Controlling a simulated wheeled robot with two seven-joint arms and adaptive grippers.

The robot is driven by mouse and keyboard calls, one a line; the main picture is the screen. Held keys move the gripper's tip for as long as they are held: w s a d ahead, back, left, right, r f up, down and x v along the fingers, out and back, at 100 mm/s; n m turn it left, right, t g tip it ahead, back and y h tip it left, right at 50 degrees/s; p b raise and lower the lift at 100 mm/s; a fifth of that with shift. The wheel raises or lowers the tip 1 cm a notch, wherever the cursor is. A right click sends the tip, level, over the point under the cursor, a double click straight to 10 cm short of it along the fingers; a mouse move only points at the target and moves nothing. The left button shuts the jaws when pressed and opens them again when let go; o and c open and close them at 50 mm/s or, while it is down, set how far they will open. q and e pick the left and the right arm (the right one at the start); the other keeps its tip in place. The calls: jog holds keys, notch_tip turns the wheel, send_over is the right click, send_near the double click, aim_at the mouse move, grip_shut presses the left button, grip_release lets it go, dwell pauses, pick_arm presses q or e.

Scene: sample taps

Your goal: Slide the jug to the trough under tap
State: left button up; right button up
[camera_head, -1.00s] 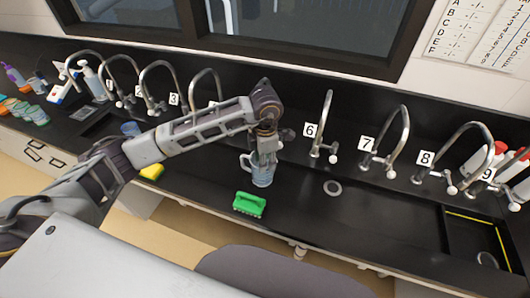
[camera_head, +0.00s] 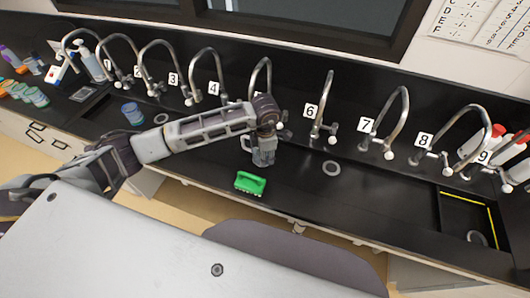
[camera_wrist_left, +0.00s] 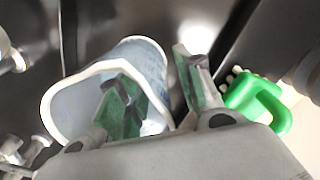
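The pale blue jug (camera_head: 262,158) stands on the black worktop in front of the taps, left of tap 6 (camera_head: 325,108), its handle to the left. My left gripper (camera_head: 267,143) is down over it and hides part of it. In the left wrist view the jug's mouth (camera_wrist_left: 80,105) faces the camera. There one green-padded finger is inside the mouth and the other outside its right wall; the fingers look spread, with the wall between them. The black trough (camera_head: 400,195) runs under the taps, with a round drain (camera_head: 331,168). My right gripper is not in view.
A green brush (camera_head: 250,183) lies just in front of the jug and shows in the left wrist view (camera_wrist_left: 262,102). A blue cup-like container (camera_head: 131,114) stands to the left. A yellow-edged sink (camera_head: 470,225) is at right. The trough right of the jug looks clear.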

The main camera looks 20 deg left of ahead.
pick_arm(q)
grip_shut()
dwell(0.5)
